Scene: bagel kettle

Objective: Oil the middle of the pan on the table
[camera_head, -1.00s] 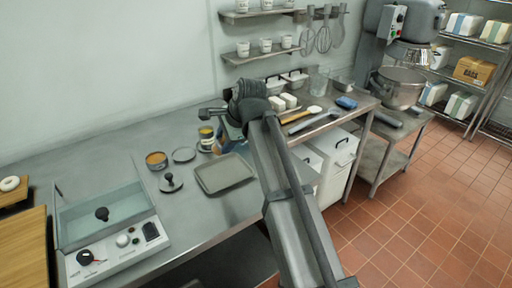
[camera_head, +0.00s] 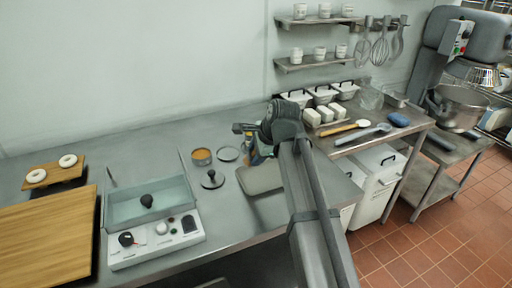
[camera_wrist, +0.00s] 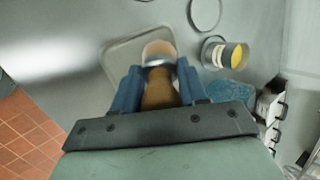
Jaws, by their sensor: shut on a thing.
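The pan is a shallow grey rectangular tray on the steel table (camera_head: 262,180), partly hidden by my arm in the head view. In the wrist view its rim and flat bottom (camera_wrist: 122,62) lie beyond the fingers. My gripper (camera_wrist: 161,78) has blue fingers shut on a brush-like tool with a tan handle (camera_wrist: 160,92), a metal band and a pale rounded end (camera_wrist: 158,48). This end overlaps the pan's right part in the wrist view; I cannot tell whether it touches. A small can with yellow inside (camera_wrist: 237,56) stands right of the pan.
A machine with a glass-walled basin (camera_head: 150,205) stands further left. A side table (camera_head: 345,143) with tubs is at right.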

